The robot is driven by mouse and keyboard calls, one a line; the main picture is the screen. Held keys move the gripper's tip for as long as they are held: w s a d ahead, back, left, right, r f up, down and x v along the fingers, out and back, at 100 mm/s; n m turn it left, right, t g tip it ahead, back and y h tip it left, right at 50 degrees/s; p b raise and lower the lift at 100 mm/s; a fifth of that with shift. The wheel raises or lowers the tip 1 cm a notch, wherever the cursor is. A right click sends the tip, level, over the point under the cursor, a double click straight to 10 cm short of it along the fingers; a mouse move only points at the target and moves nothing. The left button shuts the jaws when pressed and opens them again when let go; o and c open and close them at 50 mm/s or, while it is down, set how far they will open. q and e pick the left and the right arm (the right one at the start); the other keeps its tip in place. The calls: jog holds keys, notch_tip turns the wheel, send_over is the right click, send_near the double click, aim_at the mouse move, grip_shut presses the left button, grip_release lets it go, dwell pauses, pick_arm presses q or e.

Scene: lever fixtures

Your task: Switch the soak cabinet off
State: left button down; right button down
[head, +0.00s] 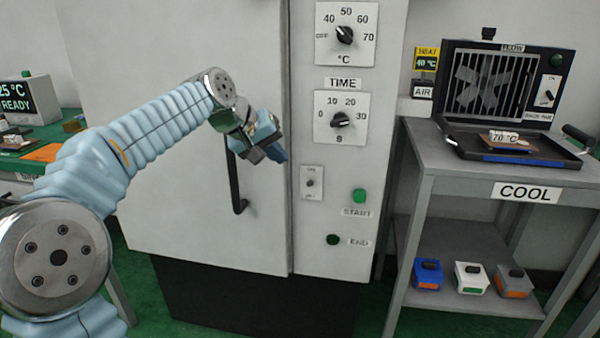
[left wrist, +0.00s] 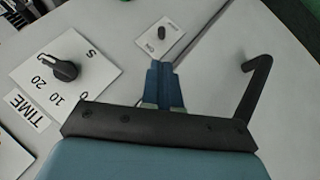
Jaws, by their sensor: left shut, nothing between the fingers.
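The soak cabinet (head: 200,190) is a tall pale cabinet with a black door handle (head: 236,185). Its right panel has a temperature dial (head: 344,35), a time dial (head: 340,120) and a small toggle switch (head: 310,183) on a white plate. I cannot tell which way the toggle is set. My left gripper (head: 272,150) is shut and empty, in front of the cabinet, up and left of the toggle. In the left wrist view the blue fingertips (left wrist: 163,68) point toward the toggle (left wrist: 161,32), seemingly apart from it. The right gripper is out of view.
A green START button (head: 359,196) and a dark END lamp (head: 333,240) sit below the time dial. The door handle (left wrist: 255,85) is close beside the left gripper. A grey COOL table (head: 450,170) with a fan unit (head: 490,85) stands at right.

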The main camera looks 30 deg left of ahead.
aim_at(310, 183)
pick_arm(q)
jog(key=x, duration=1)
jog(key=shift+f, duration=0.1)
jog(key=shift+f+b, duration=0.25)
jog(key=shift+b, duration=0.45)
jog(key=shift+s+b, duration=0.15)
jog(key=shift+b, duration=0.2)
jog(key=f+t+b, duration=0.1)
jog(key=b, duration=0.4)
jog(key=s+f+m+t+b, duration=0.1)
jog(key=t+b, duration=0.1)
jog(key=b, duration=0.4)
jog(key=f+t+b, duration=0.2)
jog(key=b, duration=0.4)
jog(key=shift+s+d+m+y, duration=0.25)
jog(key=shift+s+m+y, duration=0.05)
jog(key=shift+s+y, duration=0.1)
jog(key=shift+r, duration=0.15)
